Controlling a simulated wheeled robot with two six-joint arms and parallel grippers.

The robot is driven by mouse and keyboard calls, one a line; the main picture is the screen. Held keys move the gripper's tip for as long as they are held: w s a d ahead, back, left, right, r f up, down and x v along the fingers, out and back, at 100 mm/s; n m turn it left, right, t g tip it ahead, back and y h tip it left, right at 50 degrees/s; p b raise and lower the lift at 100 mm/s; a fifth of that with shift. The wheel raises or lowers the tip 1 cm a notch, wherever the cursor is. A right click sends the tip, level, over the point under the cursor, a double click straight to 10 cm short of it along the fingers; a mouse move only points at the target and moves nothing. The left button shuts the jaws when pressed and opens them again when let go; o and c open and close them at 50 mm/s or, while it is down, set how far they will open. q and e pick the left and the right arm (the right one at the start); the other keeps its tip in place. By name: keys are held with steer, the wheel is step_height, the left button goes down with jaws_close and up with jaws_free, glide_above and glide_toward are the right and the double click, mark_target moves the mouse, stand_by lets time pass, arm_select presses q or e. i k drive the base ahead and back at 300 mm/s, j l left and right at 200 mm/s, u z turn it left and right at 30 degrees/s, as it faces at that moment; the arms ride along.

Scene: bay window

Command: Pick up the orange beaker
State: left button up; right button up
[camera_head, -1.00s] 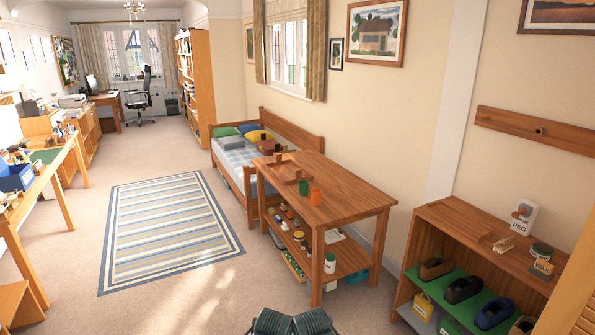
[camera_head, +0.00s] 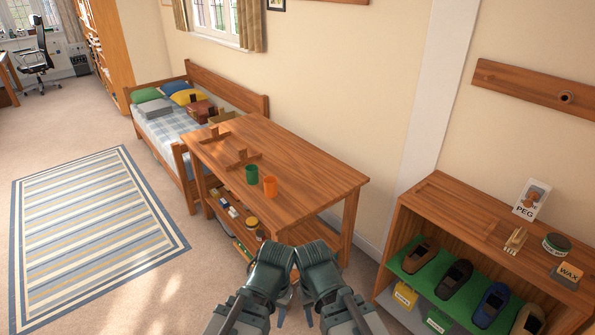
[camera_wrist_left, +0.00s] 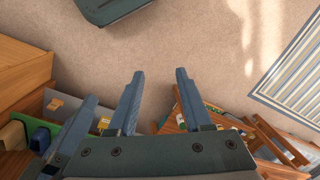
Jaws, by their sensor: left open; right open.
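My left gripper (camera_head: 268,270) and right gripper (camera_head: 318,268) are side by side at the bottom of the head view, in front of the table and apart from the beaker. Both are open and empty. In the left wrist view the fingers of my left gripper (camera_wrist_left: 158,88) are spread above the carpet. The orange beaker cannot be made out there.
Wooden rests (camera_head: 244,160) lie on the table behind the beakers. Its lower shelf holds small jars and boxes. A low shelf unit (camera_head: 450,205) with shoes stands at the right. A bed (camera_head: 175,125) is behind the table. Carpet and a striped rug (camera_head: 90,220) lie left.

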mark_target(271, 187)
steer(key=i+j+z, duration=0.3)
steer(key=i+z, duration=0.2)
steer(key=i+j+z, duration=0.45)
